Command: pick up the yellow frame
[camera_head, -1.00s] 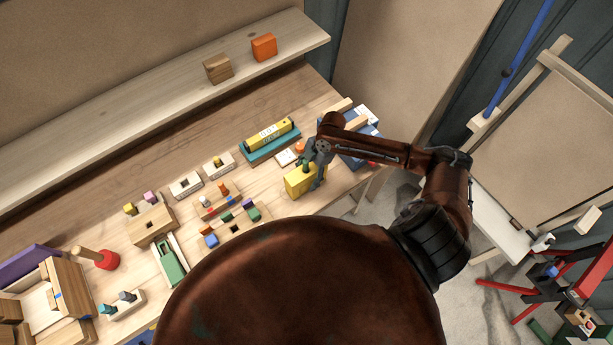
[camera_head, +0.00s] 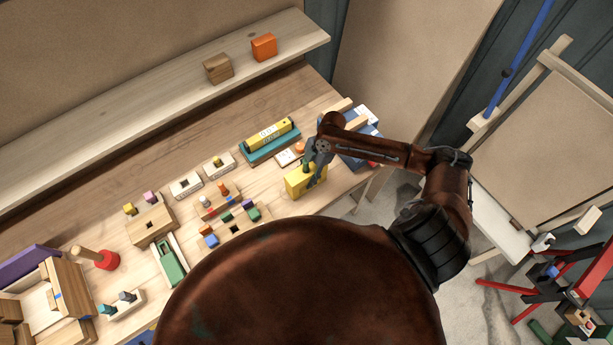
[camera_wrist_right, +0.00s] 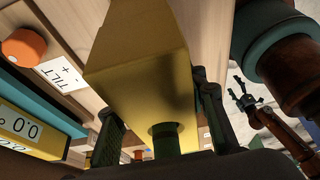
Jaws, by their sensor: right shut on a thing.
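The yellow frame (camera_head: 297,181) looks like a yellow block near the front right edge of the workbench. In the right wrist view its yellow body (camera_wrist_right: 140,75) fills the middle, with a green peg (camera_wrist_right: 164,137) at its near end. My right gripper (camera_head: 312,172) is shut on it from above; in the wrist view the dark fingers stand on either side of it. I cannot tell whether the block is clear of the bench. My left gripper (camera_wrist_right: 241,93) shows small in the right wrist view, fingers apart and empty, away from the block; it is not in the head view.
A yellow level (camera_head: 268,134) lies in a teal holder (camera_head: 271,148) behind the block. A small card (camera_head: 286,157) and an orange knob (camera_head: 299,147) are close by. Blocks with coloured pegs (camera_head: 221,198) stand to the left. A blue bin (camera_head: 358,158) is on the right.

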